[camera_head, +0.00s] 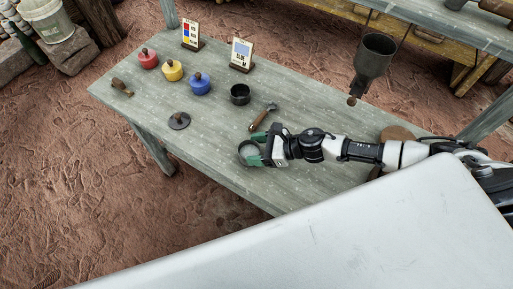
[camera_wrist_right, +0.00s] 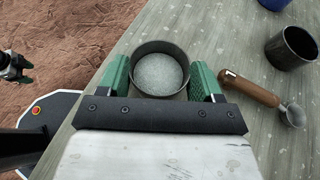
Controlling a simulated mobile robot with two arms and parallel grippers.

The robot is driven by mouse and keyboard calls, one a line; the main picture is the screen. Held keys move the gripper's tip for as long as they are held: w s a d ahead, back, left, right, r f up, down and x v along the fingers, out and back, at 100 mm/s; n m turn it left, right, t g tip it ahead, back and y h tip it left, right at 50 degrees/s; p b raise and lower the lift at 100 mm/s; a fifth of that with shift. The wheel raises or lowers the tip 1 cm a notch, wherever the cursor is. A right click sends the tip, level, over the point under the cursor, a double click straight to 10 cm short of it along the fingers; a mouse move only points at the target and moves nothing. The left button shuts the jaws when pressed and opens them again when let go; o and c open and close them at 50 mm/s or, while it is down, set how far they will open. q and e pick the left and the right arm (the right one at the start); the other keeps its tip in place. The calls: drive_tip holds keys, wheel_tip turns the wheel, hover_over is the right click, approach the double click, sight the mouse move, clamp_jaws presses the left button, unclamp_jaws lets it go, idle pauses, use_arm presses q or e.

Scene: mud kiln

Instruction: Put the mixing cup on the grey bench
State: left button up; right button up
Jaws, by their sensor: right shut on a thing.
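My right gripper (camera_head: 256,149) is shut on a round dark-rimmed cup, which I take to be the mixing cup (camera_head: 246,153), at the front edge of the grey bench (camera_head: 215,130). In the right wrist view the cup (camera_wrist_right: 160,51) sits upright between the green fingers; its inside looks pale grey and speckled. I cannot tell whether its base touches the bench. A second, dark cup (camera_head: 240,95) stands on the bench farther back. My left gripper (camera_wrist_right: 17,68) shows small at the left edge of the right wrist view; its jaw state is unclear.
A wooden-handled scoop (camera_head: 263,117) lies close beside the held cup. A dark funnel (camera_head: 374,58) hangs over the right side. The bench's front left is mostly clear.

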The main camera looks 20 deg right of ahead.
drive_tip(key=shift+f, duration=0.25)
drive_tip(key=shift+f, duration=0.15)
drive_tip(key=o, duration=1)
